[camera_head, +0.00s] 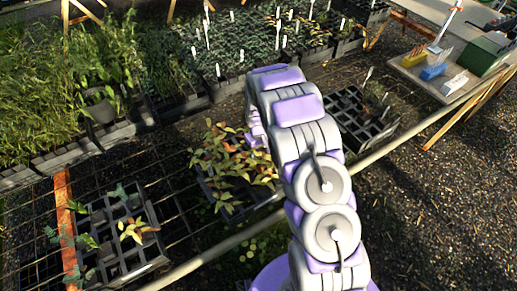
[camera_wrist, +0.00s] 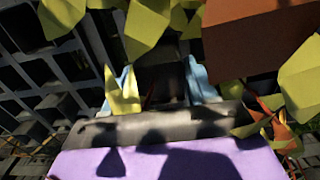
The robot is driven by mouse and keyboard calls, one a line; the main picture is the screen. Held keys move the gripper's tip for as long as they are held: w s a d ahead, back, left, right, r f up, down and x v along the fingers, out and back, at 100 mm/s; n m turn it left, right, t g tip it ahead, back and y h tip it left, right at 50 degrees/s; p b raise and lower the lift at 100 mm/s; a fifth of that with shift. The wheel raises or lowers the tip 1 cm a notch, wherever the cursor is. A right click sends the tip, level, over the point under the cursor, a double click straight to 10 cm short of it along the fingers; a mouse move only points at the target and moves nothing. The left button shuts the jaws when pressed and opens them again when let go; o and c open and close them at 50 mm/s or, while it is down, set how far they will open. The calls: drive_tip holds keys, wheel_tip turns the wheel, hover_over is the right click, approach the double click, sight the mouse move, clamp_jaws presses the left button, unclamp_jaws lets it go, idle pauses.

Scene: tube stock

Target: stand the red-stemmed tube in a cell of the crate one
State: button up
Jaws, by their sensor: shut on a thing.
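In the wrist view my gripper (camera_wrist: 158,88) has its two pale blue fingertips closed on a dark tube (camera_wrist: 160,82). Yellow-green leaves (camera_wrist: 147,25) surround it, and thin reddish stems (camera_wrist: 272,112) show at the right; I cannot tell which leaves belong to the held tube. A grey crate grid (camera_wrist: 75,68) with dark cells lies below and left. In the head view my arm hides the gripper's tips and the held tube. A black crate (camera_head: 222,205) full of red-and-yellow-leaved plants (camera_head: 225,155) is left of the arm. Another crate (camera_head: 140,268) at lower left holds a few seedlings among empty cells.
A dark crate (camera_head: 352,130) with open cells stands right of my arm. A pale rail (camera_head: 405,133) crosses the front of the mesh bench. An orange-brown block (camera_wrist: 255,40) fills the upper right of the wrist view. Dense planted trays (camera_head: 235,60) line the back.

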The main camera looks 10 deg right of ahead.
drive_tip(key=shift+f, duration=1.5)
drive_tip(key=shift+f, duration=0.2)
drive_tip(key=o, duration=1.4)
drive_tip(key=shift+o, duration=0.9)
drive_tip(key=shift+d, duration=0.15)
drive_tip(key=shift+f, duration=0.1)
